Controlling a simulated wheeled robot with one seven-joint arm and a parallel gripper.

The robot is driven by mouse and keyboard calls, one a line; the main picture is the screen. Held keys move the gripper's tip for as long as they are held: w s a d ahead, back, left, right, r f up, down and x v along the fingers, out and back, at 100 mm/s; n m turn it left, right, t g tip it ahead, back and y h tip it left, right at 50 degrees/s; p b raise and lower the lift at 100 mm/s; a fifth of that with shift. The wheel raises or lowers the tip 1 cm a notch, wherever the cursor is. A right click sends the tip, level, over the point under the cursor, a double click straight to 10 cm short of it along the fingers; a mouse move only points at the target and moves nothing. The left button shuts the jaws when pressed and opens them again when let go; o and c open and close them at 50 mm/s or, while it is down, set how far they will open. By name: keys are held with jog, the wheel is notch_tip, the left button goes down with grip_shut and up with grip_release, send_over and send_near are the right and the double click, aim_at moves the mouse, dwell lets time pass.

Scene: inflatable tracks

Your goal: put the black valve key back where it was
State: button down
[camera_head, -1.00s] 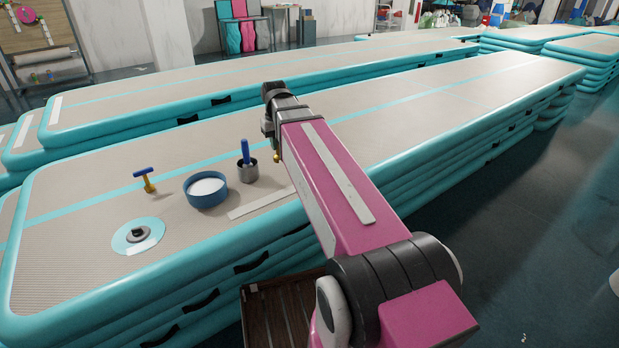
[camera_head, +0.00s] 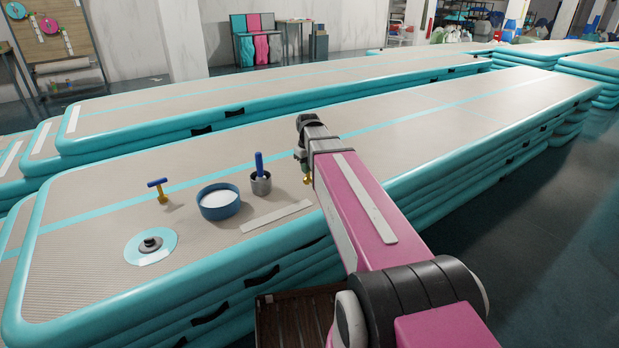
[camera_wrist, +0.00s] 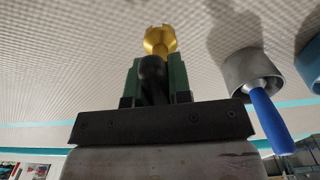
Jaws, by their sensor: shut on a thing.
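The black valve key (camera_wrist: 153,80) is in my gripper (camera_wrist: 156,88). Its black part is between the green fingers, and its brass toothed end (camera_wrist: 161,40) sticks out beyond them. In the head view my gripper (camera_head: 303,166) is above the track, with the brass end (camera_head: 306,181) pointing down. It looks clear of the surface. Most of the key is hidden there. A blue-handled key (camera_head: 158,185) with a brass stem stands upright on the track. A black valve (camera_head: 151,244) sits in a round turquoise patch (camera_head: 137,250) near the front left.
On the beige track (camera_head: 400,140) are a blue round tub (camera_head: 219,209) with white contents, a metal cup (camera_head: 261,185) holding a blue-handled tool (camera_head: 259,163), and a pale flat strip (camera_head: 277,216). A wooden crate (camera_head: 290,325) is below the front edge. The track right of my arm is clear.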

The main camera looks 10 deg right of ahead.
aim_at(309, 177)
jog(key=shift+w+d+f, duration=0.15)
jog(key=shift+d+f, duration=0.15)
jog(key=shift+d, duration=0.05)
jog(key=shift+f, duration=1.9)
jog(key=shift+f, duration=0.15)
jog(key=c, duration=1.1)
grip_release()
jog(key=shift+o, duration=0.2)
notch_tip(309, 177, up, 12)
jog(key=shift+r, duration=0.2)
